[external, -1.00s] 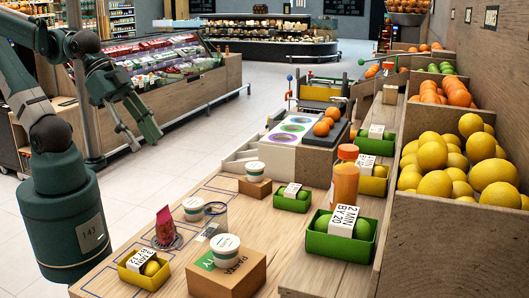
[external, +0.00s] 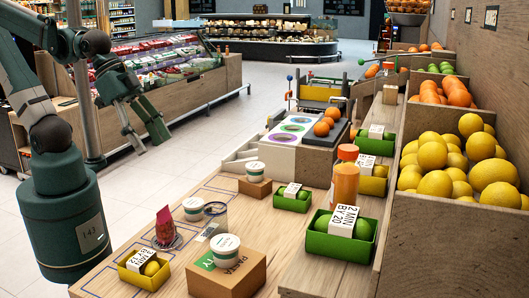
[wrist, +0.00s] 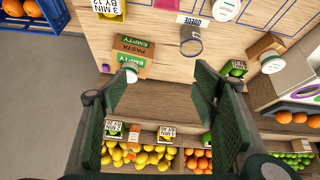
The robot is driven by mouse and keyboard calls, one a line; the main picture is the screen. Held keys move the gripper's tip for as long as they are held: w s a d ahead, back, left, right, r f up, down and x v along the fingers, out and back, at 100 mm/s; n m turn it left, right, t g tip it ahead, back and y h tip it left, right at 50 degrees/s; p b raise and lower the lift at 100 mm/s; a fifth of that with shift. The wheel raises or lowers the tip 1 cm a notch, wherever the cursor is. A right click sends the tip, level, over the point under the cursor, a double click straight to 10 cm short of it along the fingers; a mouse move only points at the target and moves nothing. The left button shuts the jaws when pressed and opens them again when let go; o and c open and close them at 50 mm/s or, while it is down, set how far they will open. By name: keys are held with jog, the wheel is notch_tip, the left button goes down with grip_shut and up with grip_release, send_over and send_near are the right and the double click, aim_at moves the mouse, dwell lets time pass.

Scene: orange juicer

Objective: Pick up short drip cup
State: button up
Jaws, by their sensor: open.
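A short clear cup with a dark rim (external: 215,212) stands on the wooden counter, between a white-lidded tub and a pink packet; it seems to be the drip cup. It also shows in the wrist view (wrist: 191,42), above and between my fingers, beside a printed card. My gripper (external: 153,143) is open and empty, in the air left of the counter in the external view. In the wrist view, both fingers of my gripper (wrist: 161,85) are spread wide with nothing between them. The cup is well away from them.
A pink packet (external: 164,225), a white-lidded tub (external: 193,208) and a cardboard box with a tub on top (external: 228,275) stand near the cup. Yellow and green fruit trays (external: 143,270) (external: 339,240) and orange bottles (external: 345,185) are on the counter. Fruit bins line the right.

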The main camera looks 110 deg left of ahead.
jog(key=w+a+f+n+g, duration=0.3)
jog(key=w+a+f+n, duration=0.2)
jog(key=w+f+n, duration=0.3)
jog(key=n+g, duration=0.3)
jog(key=n, duration=0.1)
send_over(216, 225)
jog(key=s+a, duration=0.2)
jog(key=a, duration=0.1)
notch_tip(216, 225, down, 13)
jog(key=shift+w+a+f+n, duration=0.1)
jog(key=shift+a+f+n, duration=0.05)
jog(key=shift+f+n, duration=0.3)
jog(key=shift+f+b, duration=0.4)
jog(key=shift+f, duration=0.85)
jog(key=shift+f, duration=0.1)
jog(key=shift+f+b, duration=0.3)
jog(key=shift+f, duration=2.2)
